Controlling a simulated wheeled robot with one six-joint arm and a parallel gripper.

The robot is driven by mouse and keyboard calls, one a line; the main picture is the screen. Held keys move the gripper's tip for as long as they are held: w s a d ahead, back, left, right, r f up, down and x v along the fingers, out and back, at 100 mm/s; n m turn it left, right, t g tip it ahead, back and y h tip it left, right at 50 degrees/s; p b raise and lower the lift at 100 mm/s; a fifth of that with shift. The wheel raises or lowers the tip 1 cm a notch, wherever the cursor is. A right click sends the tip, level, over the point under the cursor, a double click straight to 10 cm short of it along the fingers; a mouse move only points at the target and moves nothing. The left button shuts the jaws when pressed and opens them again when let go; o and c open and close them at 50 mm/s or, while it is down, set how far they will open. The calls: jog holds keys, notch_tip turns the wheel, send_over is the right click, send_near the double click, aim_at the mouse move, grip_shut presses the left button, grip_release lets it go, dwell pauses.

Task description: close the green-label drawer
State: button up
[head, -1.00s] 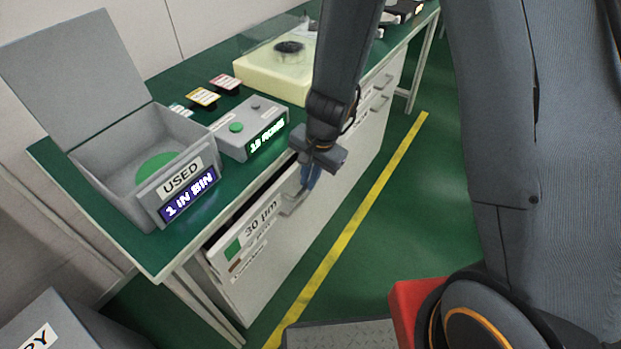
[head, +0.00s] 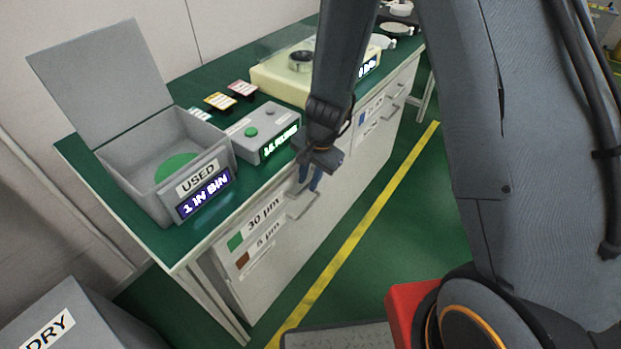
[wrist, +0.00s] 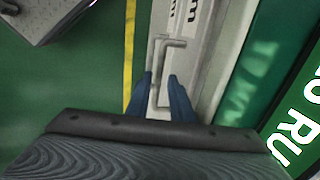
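The green-label drawer (head: 262,213), marked 30 µm, is at the top of the bench's near end. Its front looks flush with the bench, with no dark gap above it. My gripper (head: 309,180) is at the drawer's handle (head: 302,207), pointing down. In the wrist view my gripper (wrist: 160,80) has its two blue fingers apart, with a grey handle bar (wrist: 154,85) between them. I cannot tell whether the fingers touch the bar.
A brown-label drawer front (head: 258,250) is just below. On the green bench top are the USED bin (head: 205,185) with its lid up and a grey button box (head: 262,130). A DRY box (head: 60,325) stands at lower left. The floor beyond the yellow line (head: 360,233) is clear.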

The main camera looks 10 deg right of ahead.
jog(key=shift+w+r, duration=0.15)
jog(key=shift+r, duration=0.05)
jog(key=r+p, duration=0.2)
jog(key=p, duration=0.1)
jog(key=shift+d+r, duration=0.2)
jog(key=shift+r, duration=0.1)
jog(key=r+p, duration=0.3)
jog(key=s+r+p, duration=0.1)
jog(key=r+p, duration=0.1)
jog(key=shift+s+d, duration=0.1)
jog(key=shift+d, duration=0.2)
jog(key=shift+d, duration=0.1)
jog(key=s+d+r+n, duration=0.4)
jog(key=s+d+r, duration=0.2)
jog(key=s+r, duration=0.3)
jog(key=s+d+r+n+h, duration=0.1)
jog(key=s+d+r+n, duration=0.3)
jog(key=s+r, duration=0.5)
jog(key=shift+d+n+g+h, duration=0.3)
jog(key=shift+d+g, duration=0.1)
jog(key=shift+d, duration=0.75)
